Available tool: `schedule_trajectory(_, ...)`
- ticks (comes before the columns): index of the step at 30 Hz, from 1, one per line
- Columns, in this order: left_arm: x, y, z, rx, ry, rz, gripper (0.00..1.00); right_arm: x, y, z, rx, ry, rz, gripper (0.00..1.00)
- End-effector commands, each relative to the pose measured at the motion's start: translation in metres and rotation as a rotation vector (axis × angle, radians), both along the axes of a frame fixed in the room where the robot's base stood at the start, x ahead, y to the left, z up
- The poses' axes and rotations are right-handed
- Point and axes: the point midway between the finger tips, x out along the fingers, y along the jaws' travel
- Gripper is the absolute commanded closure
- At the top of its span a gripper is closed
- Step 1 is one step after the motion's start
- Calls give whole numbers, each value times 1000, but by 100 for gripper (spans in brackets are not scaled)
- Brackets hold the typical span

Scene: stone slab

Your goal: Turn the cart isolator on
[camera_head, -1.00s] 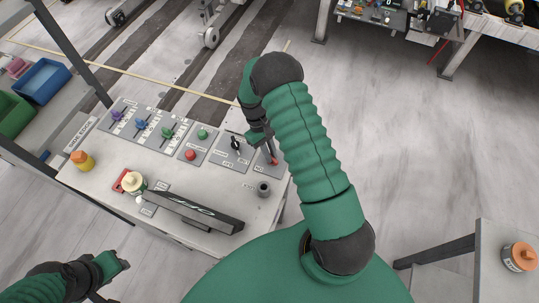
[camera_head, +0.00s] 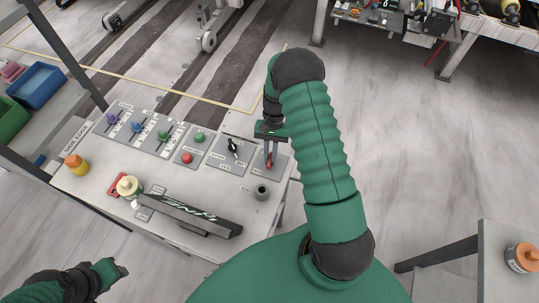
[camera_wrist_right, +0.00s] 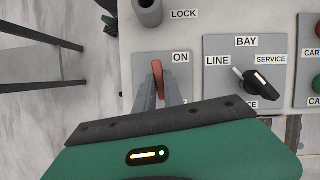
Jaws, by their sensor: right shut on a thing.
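The cart isolator is a grey plate (camera_head: 281,166) at the right end of the sloped panel, with a red lever (camera_head: 268,160). In the right wrist view the red lever (camera_wrist_right: 157,68) shows between my finger ends, its tip up beside the "ON" label (camera_wrist_right: 181,57). My right gripper (camera_head: 269,150) is over the plate and shut on the lever; my fingers (camera_wrist_right: 159,92) and the wrist hide its lower part and the lower label. My left gripper (camera_head: 118,270) is low at the left, away from the panel; its fingers are unclear.
Left of the isolator are the black bay switch (camera_head: 232,148), red button (camera_head: 187,158), green button (camera_head: 199,137) and coloured sliders (camera_head: 137,127).

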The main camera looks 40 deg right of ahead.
Motion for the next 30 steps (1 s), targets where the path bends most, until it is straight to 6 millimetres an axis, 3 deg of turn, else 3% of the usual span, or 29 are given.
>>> schedule_trajectory(12,0,0,-1,0,0,0,64,-4,2,-3,4,9,-172,100)
schedule_trajectory(27,0,0,-1,0,0,0,64,-4,2,-3,4,8,-192,100)
schedule_trajectory(28,0,0,-1,0,0,0,64,-4,2,-3,5,9,-192,86)
schedule_trajectory(30,0,0,-1,0,0,0,64,-3,2,-2,4,8,-192,77)
